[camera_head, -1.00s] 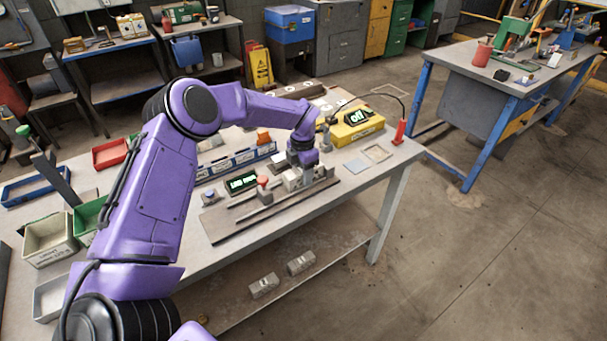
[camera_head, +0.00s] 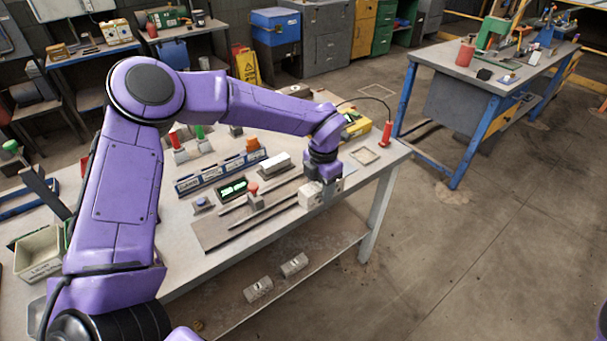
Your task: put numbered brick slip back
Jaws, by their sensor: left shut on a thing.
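My left gripper (camera_head: 320,190) points down at the right end of a dark base plate with rails (camera_head: 222,232) on the workbench. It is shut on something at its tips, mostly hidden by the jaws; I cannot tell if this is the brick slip. No number is readable there. A pale recessed square (camera_head: 365,156) lies on the bench just right of the gripper. A red-knobbed block (camera_head: 254,196) sits on the rails left of the gripper, and a pale bar (camera_head: 277,166) lies behind it. My right gripper is not in view.
A green-lit display (camera_head: 233,187) and a labelled blue rack (camera_head: 222,173) stand left of the rails. A red cylinder (camera_head: 386,134) stands at the bench's right corner. Two grey bricks (camera_head: 276,277) lie on the lower shelf.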

